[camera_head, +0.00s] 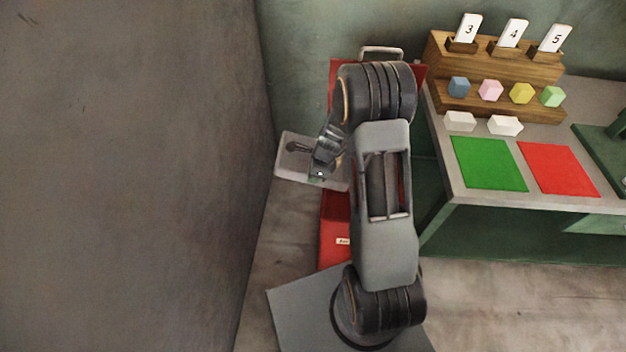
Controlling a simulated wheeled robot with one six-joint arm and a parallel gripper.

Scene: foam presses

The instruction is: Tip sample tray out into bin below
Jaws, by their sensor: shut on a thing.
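A light grey sample tray (290,167) is held out left of my arm. A small dark shape shows on its upper part; I cannot tell what it is. My gripper (323,168) is shut on the tray at its right part; the fingertips are small and partly hidden. The tray looks roughly level, perhaps slightly tilted. A red bin (334,225) with a small white label stands lower, below and right of the tray. My arm hides much of the bin, and its inside cannot be made out.
A bare wall (130,170) stands close on the left. Another red surface (340,72) and a metal handle (381,49) show behind my arm. On the right, a bench (480,199) carries a green mat (488,163), a red mat (557,168), coloured blocks and a wooden rack (550,66) with numbered cards.

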